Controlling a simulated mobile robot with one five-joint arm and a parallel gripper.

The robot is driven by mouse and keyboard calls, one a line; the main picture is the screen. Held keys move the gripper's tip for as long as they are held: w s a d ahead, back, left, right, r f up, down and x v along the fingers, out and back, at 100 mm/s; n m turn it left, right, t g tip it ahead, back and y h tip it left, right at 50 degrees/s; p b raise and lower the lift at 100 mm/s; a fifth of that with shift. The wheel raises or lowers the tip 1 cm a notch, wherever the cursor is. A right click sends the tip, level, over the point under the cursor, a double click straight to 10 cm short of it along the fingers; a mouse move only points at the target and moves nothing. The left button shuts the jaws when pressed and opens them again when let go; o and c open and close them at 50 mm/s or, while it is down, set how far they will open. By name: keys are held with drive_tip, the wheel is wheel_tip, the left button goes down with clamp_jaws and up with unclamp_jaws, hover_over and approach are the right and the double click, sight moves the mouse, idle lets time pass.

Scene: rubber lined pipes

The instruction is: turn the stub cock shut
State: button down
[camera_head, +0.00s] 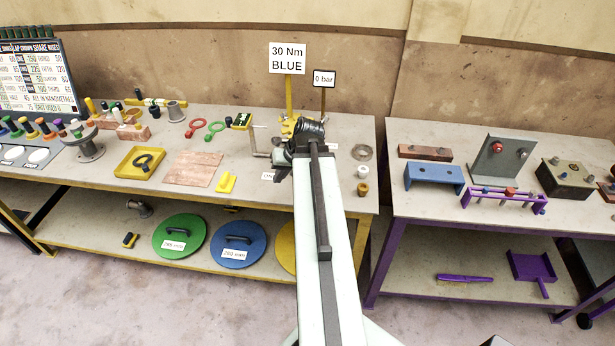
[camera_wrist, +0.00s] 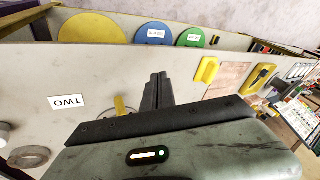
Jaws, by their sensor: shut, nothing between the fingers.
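My gripper (camera_head: 283,160) is low over the left bench, its dark fingers close together and holding nothing. In the wrist view the fingers (camera_wrist: 157,92) point down at the bench top. A small yellow piece (camera_wrist: 120,106) stands just left of them, partly hidden by my gripper body; it may be the cock's handle, but I cannot tell. In the head view a yellow fitting (camera_head: 289,127) shows behind my wrist, with a grey bent rod (camera_head: 257,146) to its left. My arm hides much of this area, so the cock's position is unclear.
A "30 Nm BLUE" sign (camera_head: 287,58) and a "0 bar" sign (camera_head: 324,78) stand behind my wrist. A yellow block (camera_head: 226,183) and reddish sheet (camera_head: 195,169) lie to the left.

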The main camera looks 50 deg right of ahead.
drive_tip(key=s+d+r+m+t+h, duration=0.1)
drive_tip(key=s+d+m+t+h, duration=0.15)
drive_tip(key=s+d, duration=1)
drive_tip(key=shift+m+y, duration=0.25)
drive_tip(key=b+x, duration=0.3)
drive_tip(key=d+b+x, duration=0.1)
drive_tip(key=b+x, duration=0.2)
drive_tip(key=x, duration=0.1)
drive_tip(key=b+x, duration=0.3)
drive_tip(key=x, duration=0.1)
drive_tip(key=shift+w+d+r, duration=0.1)
drive_tip(key=shift+w+d, duration=0.25)
drive_tip(key=shift+w, duration=0.1)
drive_tip(key=shift+w+a+r, duration=0.1)
drive_tip(key=shift+w+a, duration=0.5)
drive_tip(key=shift+w, duration=0.35)
drive_tip(key=shift+w+a+r, duration=0.1)
drive_tip(key=shift+w+a, duration=0.45)
drive_tip(key=shift+w, duration=0.4)
